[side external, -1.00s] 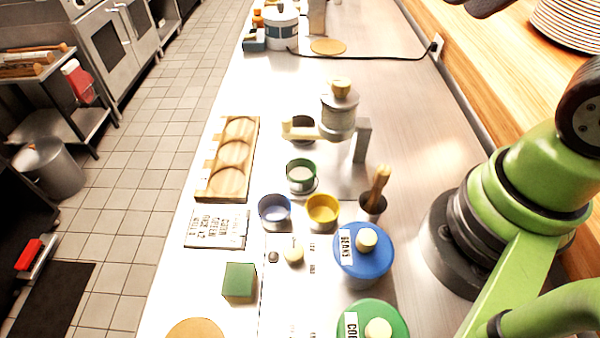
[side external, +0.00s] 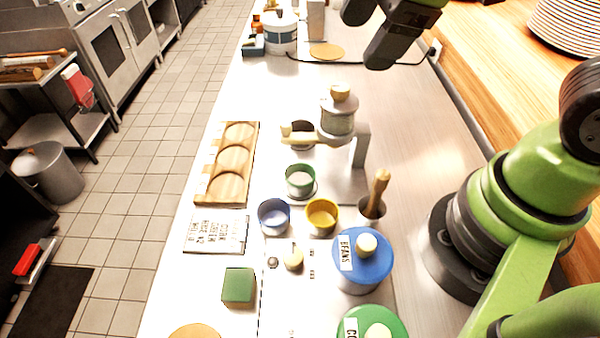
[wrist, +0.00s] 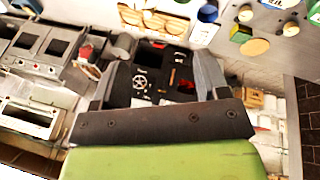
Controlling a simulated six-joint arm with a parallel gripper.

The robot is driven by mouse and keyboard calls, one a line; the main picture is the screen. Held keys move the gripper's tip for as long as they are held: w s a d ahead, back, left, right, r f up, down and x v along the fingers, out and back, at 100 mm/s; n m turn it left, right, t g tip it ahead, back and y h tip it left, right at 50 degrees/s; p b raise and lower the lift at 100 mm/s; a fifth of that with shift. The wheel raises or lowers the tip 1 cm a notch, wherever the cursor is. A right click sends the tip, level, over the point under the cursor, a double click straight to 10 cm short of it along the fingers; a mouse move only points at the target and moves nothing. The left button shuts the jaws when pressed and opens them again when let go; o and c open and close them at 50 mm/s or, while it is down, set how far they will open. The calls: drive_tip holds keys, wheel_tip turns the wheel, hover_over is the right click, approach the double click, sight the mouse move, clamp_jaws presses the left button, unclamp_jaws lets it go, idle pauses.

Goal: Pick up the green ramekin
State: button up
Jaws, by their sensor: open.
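The green ramekin (side external: 300,181) stands upright on a small round base in front of the grinder-like machine (side external: 338,115) in the side external view. Its inside looks pale. My gripper (side external: 366,38) is high at the top of that view, well beyond and above the ramekin, and touches nothing. In the wrist view my gripper (wrist: 162,78) has its two fingers wide apart with nothing between them. I cannot make out the green ramekin for sure in the wrist view.
A blue ramekin (side external: 274,216) and a yellow ramekin (side external: 321,216) stand close by. A wooden-handled tamper (side external: 378,190), a blue-lidded canister (side external: 363,258), a green block (side external: 238,286) and a wooden tray (side external: 212,186) are around.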

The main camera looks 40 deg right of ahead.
drive_tip(key=w+a+f+n+g, duration=0.1)
drive_tip(key=w+a+f+n, duration=0.2)
drive_tip(key=f+n, duration=0.45)
drive_tip(key=n+g+h, duration=0.1)
drive_tip(key=n+g, duration=0.1)
drive_tip(key=n, duration=1.2)
approach(299, 183)
drive_tip(key=shift+w+f, duration=0.15)
drive_tip(key=shift+f, duration=1.65)
drive_tip(key=shift+w+f, duration=0.15)
drive_tip(key=shift+f, duration=1.65)
drive_tip(key=c, duration=0.7)
drive_tip(key=shift+r, duration=0.15)
